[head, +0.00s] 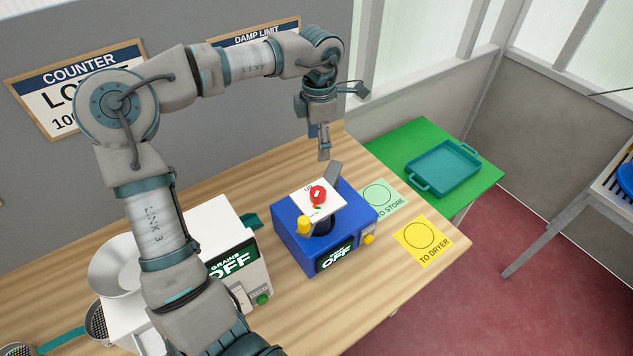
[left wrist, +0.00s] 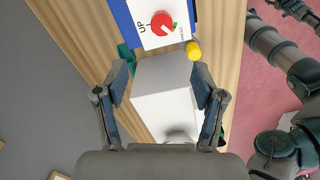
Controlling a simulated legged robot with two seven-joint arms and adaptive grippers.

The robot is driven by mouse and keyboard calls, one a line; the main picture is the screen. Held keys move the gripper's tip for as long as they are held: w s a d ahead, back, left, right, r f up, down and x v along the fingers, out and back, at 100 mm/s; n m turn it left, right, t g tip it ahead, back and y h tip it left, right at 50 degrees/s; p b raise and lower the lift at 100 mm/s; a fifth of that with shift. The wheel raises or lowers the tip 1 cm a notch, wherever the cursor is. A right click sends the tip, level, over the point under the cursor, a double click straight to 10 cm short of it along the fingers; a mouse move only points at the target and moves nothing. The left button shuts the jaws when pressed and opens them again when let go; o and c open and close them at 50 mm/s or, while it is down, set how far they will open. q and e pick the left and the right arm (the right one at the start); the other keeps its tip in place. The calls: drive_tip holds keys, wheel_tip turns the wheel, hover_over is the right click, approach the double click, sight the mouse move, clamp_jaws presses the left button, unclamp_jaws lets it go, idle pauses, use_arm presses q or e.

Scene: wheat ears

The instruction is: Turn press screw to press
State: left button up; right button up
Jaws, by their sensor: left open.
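The red press screw knob (head: 318,194) sits on a white plate (head: 335,208) on top of the blue device (head: 292,240), whose display reads OFF. In the left wrist view the knob (left wrist: 162,23) shows near the top, with a white mark on it and the words UP and PRESS beside it. I cannot tell exactly where the mark points. My left gripper (head: 324,152) hangs above and behind the knob in the head view, apart from it. In the wrist view its fingers (left wrist: 161,78) are spread and empty. My right gripper is not seen.
A white grain machine (head: 236,230), also reading OFF, stands left of the blue device. A yellow button (head: 304,225) rises near the knob. TO STORE (head: 380,195) and TO DRYER (head: 421,238) mats lie right. A teal tray (head: 444,165) rests on the green table.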

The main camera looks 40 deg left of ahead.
use_arm(q)
drive_tip(key=n, duration=0.2)
drive_tip(key=p, duration=0.2)
approach(318, 191)
wheel_tip(318, 191, down, 9)
drive_tip(key=shift+a, duration=0.15)
drive_tip(key=shift+f, duration=0.65)
